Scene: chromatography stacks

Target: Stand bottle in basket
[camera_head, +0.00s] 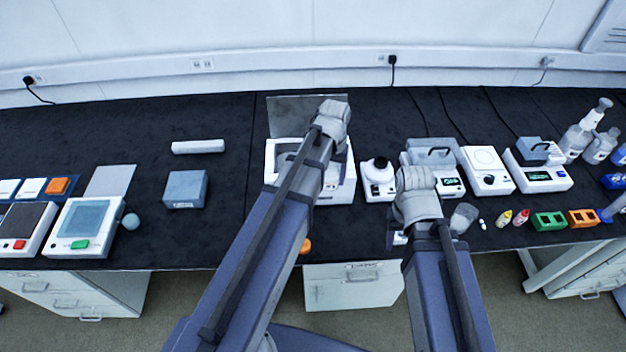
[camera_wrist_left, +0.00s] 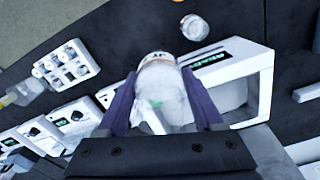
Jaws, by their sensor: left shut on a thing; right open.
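My left gripper (camera_wrist_left: 160,78) is shut on a whitish bottle (camera_wrist_left: 158,95) with an orange-brown band at its far end, held between its two purple fingers. In the head view, my left arm reaches over a white open-topped box-like unit (camera_head: 345,190) with a raised lid and hides the jaws and bottle. A white unit with a dark opening and green display (camera_wrist_left: 262,90) is beside the bottle in the left wrist view. I cannot make out a basket clearly. My right gripper (camera_head: 394,233) is open near the bench's front edge, mostly hidden by its wrist.
A grey block (camera_head: 186,189) and a pale bar (camera_head: 198,147) lie left of the white unit.

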